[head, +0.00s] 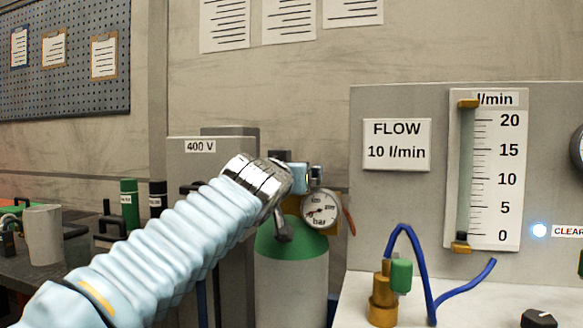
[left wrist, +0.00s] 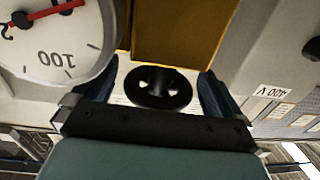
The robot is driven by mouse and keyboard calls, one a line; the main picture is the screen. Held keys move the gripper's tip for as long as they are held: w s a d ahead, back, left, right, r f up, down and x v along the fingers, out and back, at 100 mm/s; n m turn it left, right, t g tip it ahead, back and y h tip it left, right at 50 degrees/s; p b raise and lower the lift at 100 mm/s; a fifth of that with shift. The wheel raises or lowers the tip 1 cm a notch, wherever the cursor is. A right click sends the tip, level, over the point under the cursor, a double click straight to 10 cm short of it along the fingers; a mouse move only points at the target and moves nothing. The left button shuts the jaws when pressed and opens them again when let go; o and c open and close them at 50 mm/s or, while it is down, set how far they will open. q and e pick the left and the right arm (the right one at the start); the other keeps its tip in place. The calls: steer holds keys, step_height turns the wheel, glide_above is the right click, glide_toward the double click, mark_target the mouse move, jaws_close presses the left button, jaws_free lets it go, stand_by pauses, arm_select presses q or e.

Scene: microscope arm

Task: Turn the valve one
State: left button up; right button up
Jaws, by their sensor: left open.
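A black round handwheel (left wrist: 158,88) on a brass-coloured block (left wrist: 185,30) shows in the left wrist view. My left gripper (left wrist: 160,70) is open, with one dark blue finger on each side of the wheel; contact cannot be told. In the head view my left arm reaches to the top of a green-shouldered gas cylinder (head: 291,285), and its wrist hides the wheel there. A round pressure gauge (head: 320,208) sits right of the wrist; it also shows upside down in the left wrist view (left wrist: 50,45). My right gripper is not in view.
A flow tube (head: 466,175) scaled 0 to 20 stands at the right, beside a "FLOW 10 l/min" sign (head: 397,145). Below are a brass fitting with a green knob (head: 401,275) and a blue hose (head: 422,270). A 400 V box (head: 200,155) stands behind my arm.

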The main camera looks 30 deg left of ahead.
arm_select(q)
steer(key=shift+w, duration=0.1)
steer(key=shift+c, duration=0.3)
steer(key=c, duration=0.9)
steer(key=shift+h, duration=0.3)
steer(key=shift+m+t+h+b, duration=0.3)
steer(key=shift+m+h+b, duration=0.6)
steer(key=shift+h, duration=0.5)
steer(key=shift+m+h+b, duration=0.4)
steer(key=shift+m+h, duration=0.3)
steer(key=shift+h, duration=0.1)
